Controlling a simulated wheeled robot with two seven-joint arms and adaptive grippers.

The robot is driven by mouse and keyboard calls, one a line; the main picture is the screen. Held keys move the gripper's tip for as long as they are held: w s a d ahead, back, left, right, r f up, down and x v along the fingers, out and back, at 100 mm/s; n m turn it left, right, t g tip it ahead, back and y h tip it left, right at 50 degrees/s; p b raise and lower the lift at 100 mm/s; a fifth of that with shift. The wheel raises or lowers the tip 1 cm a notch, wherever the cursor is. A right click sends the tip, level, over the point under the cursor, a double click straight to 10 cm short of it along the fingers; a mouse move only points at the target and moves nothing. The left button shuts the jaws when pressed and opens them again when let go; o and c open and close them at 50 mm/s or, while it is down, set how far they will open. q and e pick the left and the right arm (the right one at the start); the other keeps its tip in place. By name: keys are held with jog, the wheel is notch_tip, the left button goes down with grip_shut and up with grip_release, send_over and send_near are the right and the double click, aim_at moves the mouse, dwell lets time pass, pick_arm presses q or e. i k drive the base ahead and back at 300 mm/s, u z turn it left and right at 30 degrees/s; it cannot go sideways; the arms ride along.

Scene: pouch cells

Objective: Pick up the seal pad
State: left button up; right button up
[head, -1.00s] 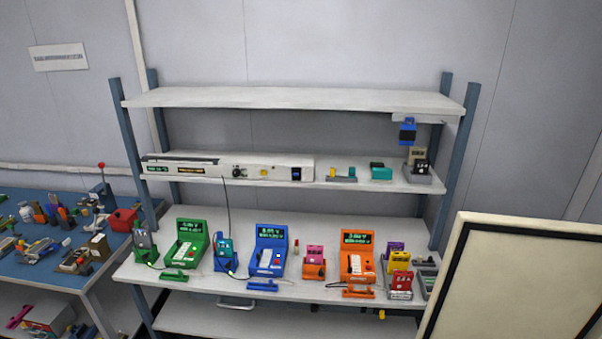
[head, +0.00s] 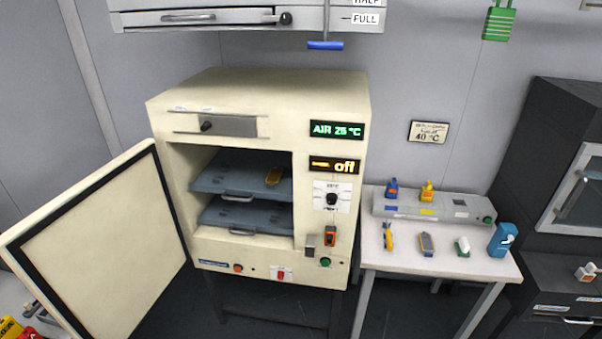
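I cannot tell for sure which thing is the seal pad. Small items lie on the white side table (head: 400,263) at the right: a slim yellow-orange one (head: 388,237), a grey and orange one (head: 426,244), a white and green one (head: 463,247) and a blue block (head: 502,240). A blue piece (head: 392,188) and a yellow piece (head: 427,191) stand on a long grey unit (head: 450,209) at the table's back. Neither gripper is in view.
An overhead cabinet (head: 200,17) hangs above. A black cabinet (head: 565,125) stands at the right. A green tag (head: 499,22) hangs on the wall.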

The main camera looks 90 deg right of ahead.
aim_at(462, 247)
jog(key=z, duration=4.1)
